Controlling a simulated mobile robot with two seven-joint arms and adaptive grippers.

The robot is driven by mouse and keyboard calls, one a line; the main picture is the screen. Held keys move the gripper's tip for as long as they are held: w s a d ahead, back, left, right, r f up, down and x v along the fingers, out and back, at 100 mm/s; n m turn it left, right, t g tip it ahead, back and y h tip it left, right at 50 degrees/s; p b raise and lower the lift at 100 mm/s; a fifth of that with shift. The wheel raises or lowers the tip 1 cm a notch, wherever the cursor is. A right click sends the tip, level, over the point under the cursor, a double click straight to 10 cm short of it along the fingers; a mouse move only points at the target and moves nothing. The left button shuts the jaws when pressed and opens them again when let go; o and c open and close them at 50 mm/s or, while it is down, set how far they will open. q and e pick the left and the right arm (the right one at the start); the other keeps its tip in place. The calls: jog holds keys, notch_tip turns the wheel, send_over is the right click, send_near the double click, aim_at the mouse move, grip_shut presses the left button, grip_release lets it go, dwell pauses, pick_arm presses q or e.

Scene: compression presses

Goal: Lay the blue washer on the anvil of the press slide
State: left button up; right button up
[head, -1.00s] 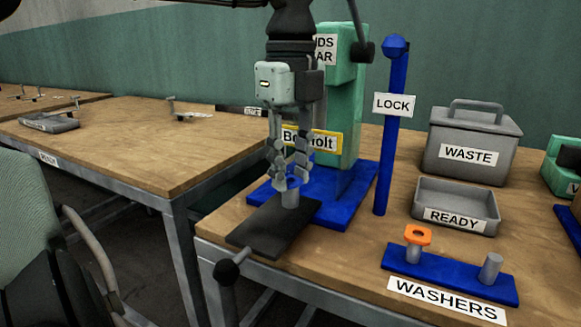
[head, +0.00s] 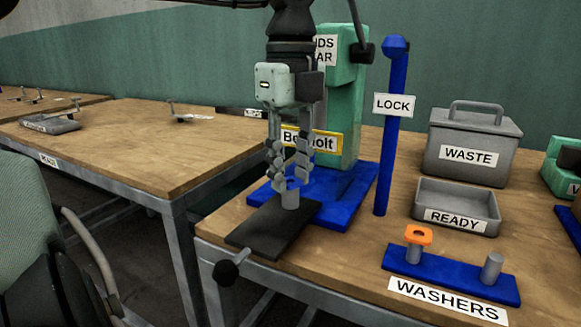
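My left gripper (head: 290,177) points down over the slide of the press, with its fingers spread to either side of the anvil's top. The anvil (head: 290,201) is a short grey post on the black slide plate (head: 268,232). The blue washer (head: 292,184) appears to lie on top of the anvil, between the fingertips. It is small and blends with the blue press base (head: 345,205) behind it, so its exact seating is hard to tell. My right gripper is out of view.
A blue washer rack (head: 450,275) stands at the front right, with an orange washer (head: 418,235) on one peg and a bare peg (head: 491,268). Behind it are the READY tray (head: 455,205) and WASTE bin (head: 470,150). A blue LOCK post (head: 393,140) rises right of the press.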

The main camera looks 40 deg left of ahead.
pick_arm(q)
jog(key=o, duration=0.4)
jog(key=shift+f, duration=0.25)
jog(key=shift+r, duration=0.1)
notch_tip(320, 180, up, 8)
jog(key=shift+f, duration=0.25)
